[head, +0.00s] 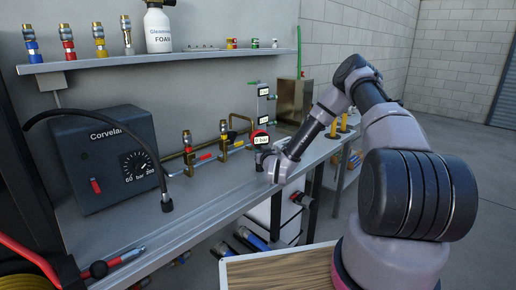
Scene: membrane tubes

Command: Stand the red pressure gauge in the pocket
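The red pressure gauge (260,135) shows a red rim and a pale "0 bar" label. It is over the middle of the bench, near the brass pipework. My gripper (264,152) is right at the gauge's lower side, at the end of my arm reaching in from the right. The fingers are small and dark here, so I cannot tell whether they close on the gauge or only sit in front of it. The gauge's lower part is hidden by the gripper. I cannot make out the pocket in this view.
A dark Corvelan box (105,160) with a dial and black hose stands on the bench (215,205) at left. Brass pipework (205,155) runs behind the gauge. A shelf (170,58) with fittings and a foam bottle (158,28) hangs above.

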